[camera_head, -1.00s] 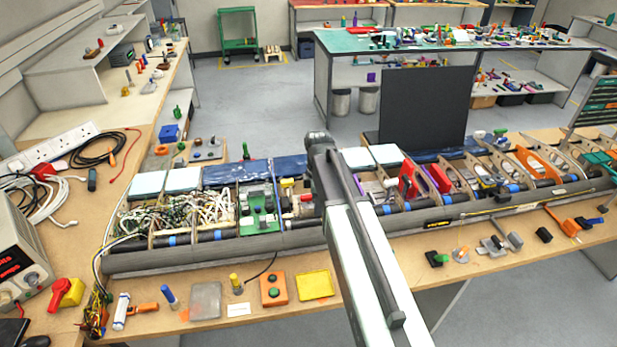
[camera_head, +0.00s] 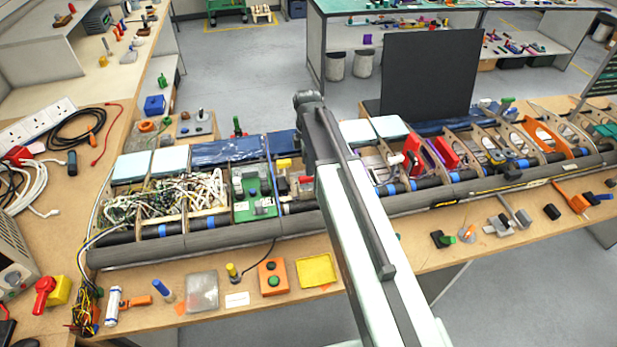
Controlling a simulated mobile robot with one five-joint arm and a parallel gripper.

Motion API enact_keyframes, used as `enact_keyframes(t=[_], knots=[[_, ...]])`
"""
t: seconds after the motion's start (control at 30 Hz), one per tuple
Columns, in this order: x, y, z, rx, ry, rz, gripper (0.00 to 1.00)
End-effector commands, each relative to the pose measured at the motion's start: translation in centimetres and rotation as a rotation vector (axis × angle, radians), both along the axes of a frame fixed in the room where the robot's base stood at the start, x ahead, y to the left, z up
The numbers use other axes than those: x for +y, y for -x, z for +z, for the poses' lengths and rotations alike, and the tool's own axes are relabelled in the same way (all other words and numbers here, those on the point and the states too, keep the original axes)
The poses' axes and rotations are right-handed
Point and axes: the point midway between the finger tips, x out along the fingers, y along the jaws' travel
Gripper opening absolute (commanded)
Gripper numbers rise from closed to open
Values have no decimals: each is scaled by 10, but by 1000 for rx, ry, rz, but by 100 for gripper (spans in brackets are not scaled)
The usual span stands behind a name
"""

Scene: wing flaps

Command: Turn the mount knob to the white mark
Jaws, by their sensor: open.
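A long dark wing section (camera_head: 240,233) lies across the bench, with its ribbed bays open on top. I cannot tell which part is the mount knob, and no white mark can be made out at this size. A red knob or handle (camera_head: 44,290) on a yellow block (camera_head: 61,291) sits at the bench's left. My arm rises from the lower right across the middle of the wing, its dark top end above the bays. My gripper's fingers cannot be seen; the arm hides part of the middle bays.
Wires fill the left bays, beside a green circuit board (camera_head: 253,197). Along the front edge are an orange button box (camera_head: 272,277), a yellow tray (camera_head: 317,271) and a grey plate (camera_head: 202,291). A black panel (camera_head: 430,75) stands behind the wing. Small parts lie at the front right.

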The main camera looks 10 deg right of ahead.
Motion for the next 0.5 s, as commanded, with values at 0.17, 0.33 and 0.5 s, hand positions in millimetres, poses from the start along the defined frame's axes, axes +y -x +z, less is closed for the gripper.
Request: enact_keyframes(t=[0.17,0.33,0.5], knots=[[-1,0,-42,0,0,-1,41],[-1,0,-56,0,0,-1,41],[-1,0,-53,0,0,-2,41]])
